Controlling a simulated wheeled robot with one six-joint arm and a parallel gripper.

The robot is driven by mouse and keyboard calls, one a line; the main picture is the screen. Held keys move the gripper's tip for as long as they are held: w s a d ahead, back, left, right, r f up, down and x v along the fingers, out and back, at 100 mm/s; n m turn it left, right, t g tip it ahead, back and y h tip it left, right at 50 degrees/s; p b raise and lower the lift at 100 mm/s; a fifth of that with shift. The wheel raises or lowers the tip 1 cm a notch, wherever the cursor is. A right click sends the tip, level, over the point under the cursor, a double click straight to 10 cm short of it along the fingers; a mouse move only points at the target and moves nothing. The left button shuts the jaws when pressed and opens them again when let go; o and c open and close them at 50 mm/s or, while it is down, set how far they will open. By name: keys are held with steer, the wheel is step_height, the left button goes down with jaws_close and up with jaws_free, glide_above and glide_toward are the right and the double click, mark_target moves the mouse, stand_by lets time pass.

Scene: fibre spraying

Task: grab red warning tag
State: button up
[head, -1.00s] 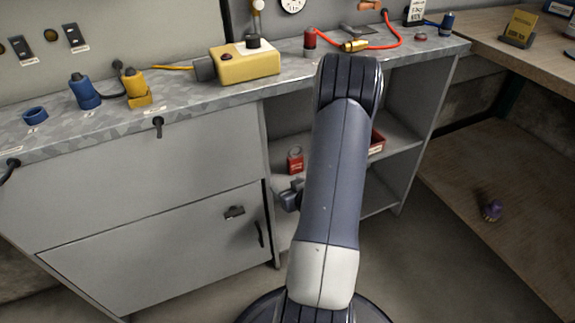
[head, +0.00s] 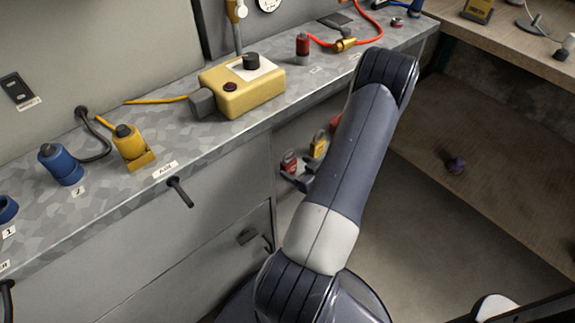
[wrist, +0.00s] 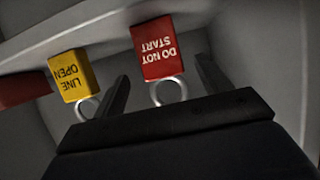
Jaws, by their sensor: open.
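The red warning tag (wrist: 154,50) reads DO NOT START and has a pale ring at one end. In the wrist view its ring lies between the two fingers of my gripper (wrist: 162,70), and its red body extends past the fingertips. The fingers are apart and do not visibly touch the tag. In the head view the red tag (head: 289,161) is in the open shelf under the counter, with my gripper (head: 300,177) close beside it, partly hidden by my arm.
A yellow LINE OPEN tag (wrist: 70,76) sits close to the left of the red one in the wrist view. A red object (wrist: 24,90) lies farther left. Shelf walls surround the gripper. Above, the counter holds a yellow control box (head: 240,88) and several connectors.

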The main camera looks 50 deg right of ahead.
mark_target(285, 162)
steer(key=shift+b+x, duration=0.5)
steer(key=shift+x, duration=2.65)
steer(key=shift+c, duration=0.4)
steer(key=c, duration=1)
